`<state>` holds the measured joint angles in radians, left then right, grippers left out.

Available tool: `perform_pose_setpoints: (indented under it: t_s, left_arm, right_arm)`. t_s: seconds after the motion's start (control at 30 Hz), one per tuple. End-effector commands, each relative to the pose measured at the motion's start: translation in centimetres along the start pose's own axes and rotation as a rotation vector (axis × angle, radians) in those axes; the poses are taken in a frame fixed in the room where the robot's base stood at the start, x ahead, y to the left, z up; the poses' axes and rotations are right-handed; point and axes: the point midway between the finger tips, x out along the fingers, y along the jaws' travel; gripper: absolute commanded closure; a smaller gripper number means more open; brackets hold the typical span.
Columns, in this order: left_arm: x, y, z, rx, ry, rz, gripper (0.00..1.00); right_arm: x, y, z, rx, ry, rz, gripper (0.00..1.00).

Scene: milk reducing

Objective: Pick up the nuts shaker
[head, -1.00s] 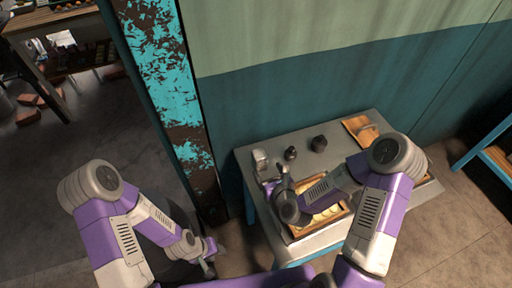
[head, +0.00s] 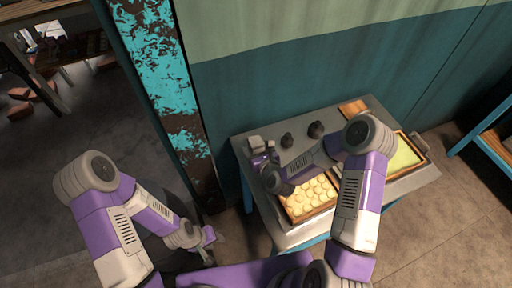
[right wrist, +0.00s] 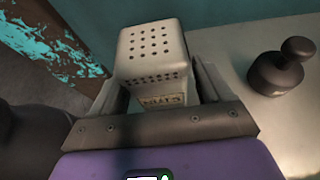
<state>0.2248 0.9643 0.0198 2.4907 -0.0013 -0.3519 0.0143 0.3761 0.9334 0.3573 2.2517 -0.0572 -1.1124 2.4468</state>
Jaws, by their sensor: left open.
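The nuts shaker is a pale grey box with a holed top. It stands upright at the table's back left corner in the head view (head: 255,143). In the right wrist view its NUTS label faces me (right wrist: 158,100). My right gripper (head: 264,158) is at the shaker, with one finger on each side of it. Its fingers also show in the right wrist view (right wrist: 162,92); I cannot tell whether they press on the shaker. My left gripper (head: 209,237) is open and empty, low and left of the table.
Two dark knobbed objects (head: 287,140) (head: 316,130) stand right of the shaker on the grey table (head: 240,150). A tray of round pale pieces (head: 288,212) and a tray with green filling (head: 420,142) lie on it. A wall is behind.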

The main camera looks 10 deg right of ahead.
Motion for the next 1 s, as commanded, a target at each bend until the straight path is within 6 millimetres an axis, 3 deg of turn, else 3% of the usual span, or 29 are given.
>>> perform_pose_setpoints:
  t_s: [0.03,0.33,0.67,1.0]
  left_arm:
    - [0.0,0.0,0.0,0.000,0.000,0.000,0.57]
    - [0.0,0.0,0.0,0.000,0.000,0.000,0.57]
    - [-0.2,0.1,0.0,0.000,0.000,0.000,0.57]
    - [-1.7,0.6,0.1,0.000,0.000,0.000,0.57]
  right_arm:
    - [0.0,0.0,0.0,0.000,0.000,0.000,0.31]
    - [0.0,0.0,0.0,0.000,-0.001,0.000,0.77]
    - [-0.3,-0.1,1.0,0.000,-0.004,-0.001,0.78]
    - [-2.9,0.0,7.1,-0.001,-0.005,-0.001,0.78]
